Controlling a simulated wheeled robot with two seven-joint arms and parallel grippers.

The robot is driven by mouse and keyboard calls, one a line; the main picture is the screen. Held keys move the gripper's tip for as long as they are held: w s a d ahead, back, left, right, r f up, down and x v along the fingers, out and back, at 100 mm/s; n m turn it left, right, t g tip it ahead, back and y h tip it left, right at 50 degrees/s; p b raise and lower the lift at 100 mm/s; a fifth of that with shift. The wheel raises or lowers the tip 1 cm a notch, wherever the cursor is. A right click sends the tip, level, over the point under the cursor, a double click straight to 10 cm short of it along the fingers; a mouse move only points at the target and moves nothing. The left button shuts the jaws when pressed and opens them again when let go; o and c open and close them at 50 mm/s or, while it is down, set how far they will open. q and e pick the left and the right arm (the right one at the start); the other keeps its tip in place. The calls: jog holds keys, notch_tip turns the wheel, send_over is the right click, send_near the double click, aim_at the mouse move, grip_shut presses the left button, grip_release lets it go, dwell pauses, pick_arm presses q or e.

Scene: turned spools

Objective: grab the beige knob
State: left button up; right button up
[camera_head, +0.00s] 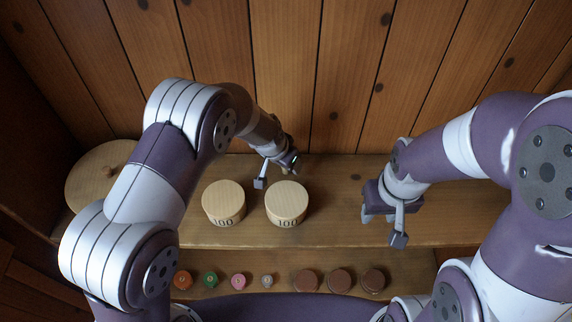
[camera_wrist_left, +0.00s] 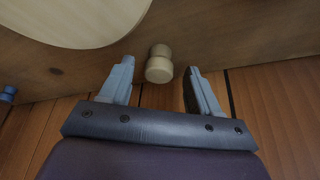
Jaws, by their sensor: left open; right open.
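The beige knob (camera_wrist_left: 159,63) is a small, pale, turned piece with a rounded head. In the left wrist view it shows just ahead of the gap between the fingers of my left gripper (camera_wrist_left: 160,76), near the back plank wall. The gripper is open, and I see no finger touching the knob. In the head view my left gripper (camera_head: 274,176) is behind the right-hand pale cylinder, and the knob is largely hidden there. My right gripper (camera_head: 383,228) is open and empty at the right, over the shelf's front part.
Two pale cylinders marked 100, left (camera_head: 223,203) and right (camera_head: 287,203), stand on the shelf (camera_head: 335,225). A round wooden lid-like disc (camera_head: 84,185) is at the left. Several small coloured pegs and brown discs (camera_head: 340,280) line a lower ledge. Shelf between right cylinder and right gripper is clear.

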pick_arm(q)
jog(key=shift+x, duration=0.8)
jog(key=shift+d+r, duration=0.1)
jog(key=shift+r, duration=0.05)
jog(key=shift+c, duration=0.5)
jog(key=c, duration=1)
